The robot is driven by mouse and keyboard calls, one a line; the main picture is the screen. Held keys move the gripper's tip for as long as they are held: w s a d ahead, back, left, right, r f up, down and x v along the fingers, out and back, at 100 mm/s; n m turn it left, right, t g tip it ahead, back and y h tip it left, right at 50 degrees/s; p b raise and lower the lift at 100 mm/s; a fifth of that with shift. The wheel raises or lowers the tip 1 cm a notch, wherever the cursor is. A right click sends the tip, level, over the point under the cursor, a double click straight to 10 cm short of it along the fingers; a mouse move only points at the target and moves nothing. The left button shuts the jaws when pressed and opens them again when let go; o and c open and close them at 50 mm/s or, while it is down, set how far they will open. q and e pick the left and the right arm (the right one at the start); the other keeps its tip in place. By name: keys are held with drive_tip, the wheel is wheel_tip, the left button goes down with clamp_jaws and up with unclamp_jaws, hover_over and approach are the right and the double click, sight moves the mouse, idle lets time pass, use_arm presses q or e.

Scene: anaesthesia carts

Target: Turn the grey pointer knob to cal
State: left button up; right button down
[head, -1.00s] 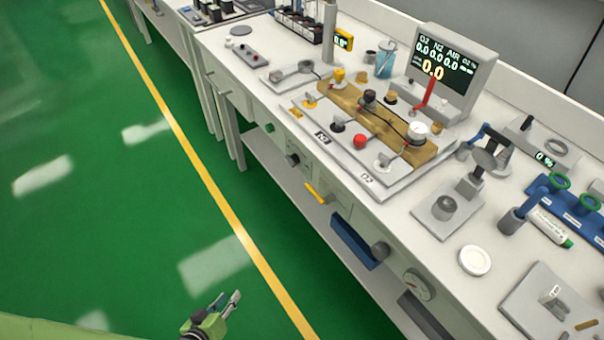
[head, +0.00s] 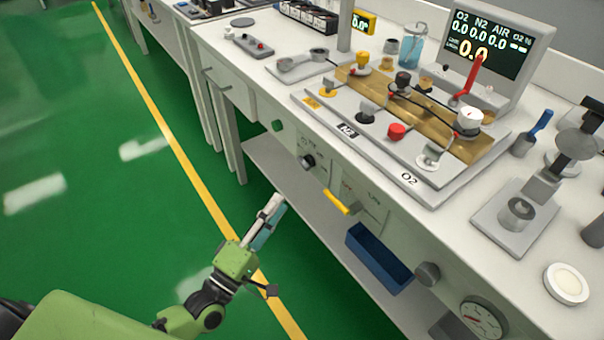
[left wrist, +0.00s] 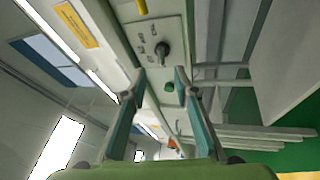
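The grey pointer knob (head: 307,162) sits on a small panel on the front face of the bench, with small markings around it too small to read. In the left wrist view the knob (left wrist: 162,50) shows ahead, a little beyond the fingertips, on a light plate with several labels. My left gripper (head: 272,212) is in front of the bench, below and left of the knob and apart from it. In the left wrist view the two fingers of the left gripper (left wrist: 161,76) are spread with nothing between them. My right gripper is not in view.
A blue bin (head: 378,258), another round knob (head: 428,273) and a gauge (head: 483,319) lie further right. The green floor before the bench is clear.

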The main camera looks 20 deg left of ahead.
sight(306, 162)
use_arm(q)
drive_tip(key=x, duration=1)
drive_tip(key=shift+w, duration=0.35)
drive_tip(key=shift+d+r, duration=0.1)
drive_tip(key=shift+d, duration=0.05)
clamp_jaws()
